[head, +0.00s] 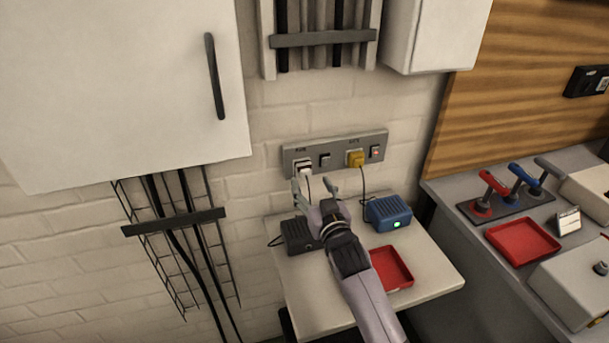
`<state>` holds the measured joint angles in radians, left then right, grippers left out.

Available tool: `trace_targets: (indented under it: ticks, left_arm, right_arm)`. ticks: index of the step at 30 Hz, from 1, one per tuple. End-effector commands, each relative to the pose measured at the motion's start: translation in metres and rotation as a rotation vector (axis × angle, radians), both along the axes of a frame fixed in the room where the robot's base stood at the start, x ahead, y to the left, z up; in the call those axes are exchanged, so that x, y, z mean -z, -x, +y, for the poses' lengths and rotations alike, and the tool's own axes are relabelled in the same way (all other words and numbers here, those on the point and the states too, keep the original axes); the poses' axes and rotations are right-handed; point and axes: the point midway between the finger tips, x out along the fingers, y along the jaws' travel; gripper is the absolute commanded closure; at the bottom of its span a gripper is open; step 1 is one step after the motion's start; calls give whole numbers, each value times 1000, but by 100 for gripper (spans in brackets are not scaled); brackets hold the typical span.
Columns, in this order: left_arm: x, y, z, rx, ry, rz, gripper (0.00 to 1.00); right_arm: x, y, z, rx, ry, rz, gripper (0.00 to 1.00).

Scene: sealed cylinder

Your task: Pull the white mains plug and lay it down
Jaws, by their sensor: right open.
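The white mains plug (304,168) sits in the left socket of the grey wall strip (334,150), with a thin cable hanging below it. A yellow plug (355,158) sits in the right socket of the same strip. My right gripper (314,185) is open and empty, just below the white plug, with its fingers pointing up at the wall. Whether a finger touches the plug or its cable cannot be told. My left gripper is not in view.
Below the strip, a pale table (430,275) bears a dark box (297,236), a blue box with a green light (388,213) and a red tray (404,268). A grey bench (470,240) at right holds several levers and another red tray (522,243). A white cabinet (120,80) hangs at left.

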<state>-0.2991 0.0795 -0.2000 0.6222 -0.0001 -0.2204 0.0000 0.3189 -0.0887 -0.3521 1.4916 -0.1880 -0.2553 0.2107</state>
Motion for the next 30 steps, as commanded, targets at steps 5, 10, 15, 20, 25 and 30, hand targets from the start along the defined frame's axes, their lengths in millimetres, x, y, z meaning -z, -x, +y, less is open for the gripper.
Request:
trace_targets:
  ticks: [5,10,15,20,25,30]
  left_arm:
    - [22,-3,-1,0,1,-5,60]
    - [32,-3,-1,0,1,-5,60]
    - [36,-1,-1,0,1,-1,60]
    - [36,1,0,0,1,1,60]
    - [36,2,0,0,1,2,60]
    - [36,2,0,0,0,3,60]
  right_arm:
    - [3,-26,9,-1,-2,-2,43]
    - [3,-43,14,0,-1,0,43]
    - [1,-51,17,0,-1,0,43]
    - [0,-53,17,0,-1,0,43]
    - [0,-53,17,0,-1,0,43]
    - [0,-53,17,0,-1,0,43]
